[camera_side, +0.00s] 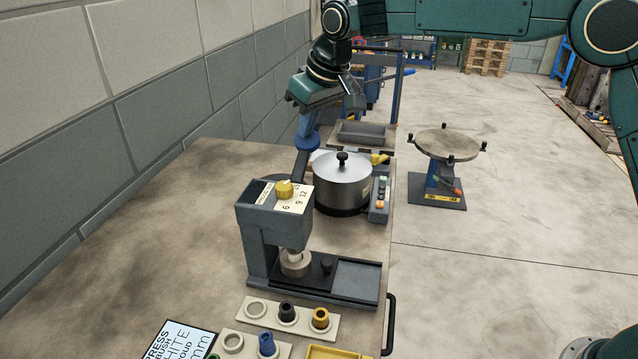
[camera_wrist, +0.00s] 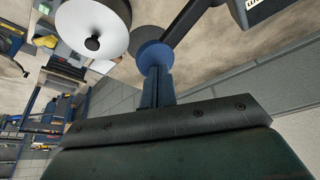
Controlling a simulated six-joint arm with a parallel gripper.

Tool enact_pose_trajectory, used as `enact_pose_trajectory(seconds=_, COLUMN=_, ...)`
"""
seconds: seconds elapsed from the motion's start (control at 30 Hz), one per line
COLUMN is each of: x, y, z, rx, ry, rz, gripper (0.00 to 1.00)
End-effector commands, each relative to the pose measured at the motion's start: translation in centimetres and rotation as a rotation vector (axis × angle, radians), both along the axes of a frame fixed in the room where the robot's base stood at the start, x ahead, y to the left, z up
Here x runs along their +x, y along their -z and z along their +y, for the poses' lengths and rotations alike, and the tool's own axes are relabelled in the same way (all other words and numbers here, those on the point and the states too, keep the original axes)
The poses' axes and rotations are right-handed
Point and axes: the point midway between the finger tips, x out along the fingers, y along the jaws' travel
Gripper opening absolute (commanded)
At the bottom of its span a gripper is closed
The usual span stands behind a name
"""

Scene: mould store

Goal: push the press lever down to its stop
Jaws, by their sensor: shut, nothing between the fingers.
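The grey press (camera_side: 262,235) stands on the near part of the bench, with a yellow knob (camera_side: 284,189) on its numbered top. Its ram (camera_side: 297,243) hangs over a pale round piece (camera_side: 296,264); I cannot tell whether they touch. The dark press lever (camera_side: 300,168) runs from behind the press head to a round blue end. It also shows in the wrist view (camera_wrist: 188,20), with the blue end (camera_wrist: 153,51). My gripper (camera_side: 309,130) points down with its fingers shut and empty at the blue end. In the wrist view the fingertips (camera_wrist: 155,72) overlap it; contact is unclear.
A lidded metal pot (camera_side: 342,185) stands close to the right of the lever, beside a panel with coloured buttons (camera_side: 379,195). A grey tray (camera_side: 361,132) lies behind. Holders with coloured pieces (camera_side: 287,316) lie in front. The bench left of the press is clear, up to the block wall.

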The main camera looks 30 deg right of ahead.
Motion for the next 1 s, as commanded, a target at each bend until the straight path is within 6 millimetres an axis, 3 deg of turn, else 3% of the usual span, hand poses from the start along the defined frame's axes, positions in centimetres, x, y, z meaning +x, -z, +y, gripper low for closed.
enact_pose_trajectory(seconds=0.53, x=0.0, y=-3.1, z=0.0, rx=0.001, ry=0.001, rz=-0.004, gripper=0.00)
enact_pose_trajectory(seconds=1.0, x=0.0, y=-3.6, z=-0.1, rx=0.001, ry=0.002, rz=-0.004, gripper=0.00)
